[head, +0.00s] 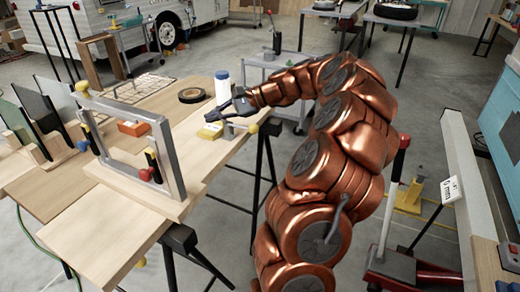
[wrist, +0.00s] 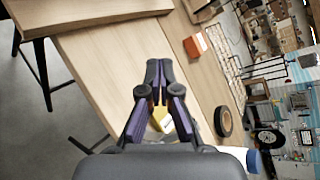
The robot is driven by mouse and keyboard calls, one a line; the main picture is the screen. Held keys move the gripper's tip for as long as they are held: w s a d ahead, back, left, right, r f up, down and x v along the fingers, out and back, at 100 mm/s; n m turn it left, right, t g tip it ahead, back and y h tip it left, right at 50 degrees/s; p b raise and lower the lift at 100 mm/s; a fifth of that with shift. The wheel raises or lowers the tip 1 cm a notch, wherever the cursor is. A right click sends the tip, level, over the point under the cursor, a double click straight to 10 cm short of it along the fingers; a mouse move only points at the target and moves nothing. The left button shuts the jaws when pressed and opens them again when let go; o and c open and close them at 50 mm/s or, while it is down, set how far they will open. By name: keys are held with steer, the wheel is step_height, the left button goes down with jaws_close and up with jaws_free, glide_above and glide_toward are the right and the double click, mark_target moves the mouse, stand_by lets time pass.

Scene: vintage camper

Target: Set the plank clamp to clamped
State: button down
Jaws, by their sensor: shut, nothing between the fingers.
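A small grey metal clamp with a yellow knob (head: 252,128) sits at the right edge of the pale wooden plank (head: 150,205) in the head view; it looks like the plank clamp. Its lever reads as lying low, but I cannot tell its setting. My gripper (head: 214,114) is just above and left of it, over the plank top, apart from the knob as far as I can see. In the wrist view my gripper (wrist: 158,66) has its fingertips together with nothing between them. The clamp is not clearly visible there.
A grey metal frame (head: 168,160) with red and yellow knobs stands on the bench. A yellow box (head: 209,131), an orange box (head: 133,128), a dark tape roll (head: 191,95) and a white bottle (head: 222,85) are nearby.

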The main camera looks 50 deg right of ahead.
steer(key=s+d+f+m+t+b, duration=0.4)
steer(key=s+d+f, duration=0.2)
steer(key=d+f, duration=0.3)
steer(key=s+d+f+m+t+h+b, duration=0.1)
steer(key=s+d+f+m+t+b, duration=0.3)
steer(key=d+f, duration=0.5)
steer(key=s+d+t, duration=0.1)
steer(key=s+d, duration=0.1)
steer(key=d, duration=0.1)
steer(key=shift+s+m, duration=0.3)
steer(key=shift+s, duration=0.1)
steer(key=shift+w+a, duration=0.1)
steer(key=w+a+r+b, duration=0.2)
steer(key=w+a+r, duration=0.3)
steer(key=w, duration=0.3)
steer(key=shift+w+a+r, duration=0.15)
steer(key=shift+a+r, duration=0.05)
steer(key=shift+a, duration=0.15)
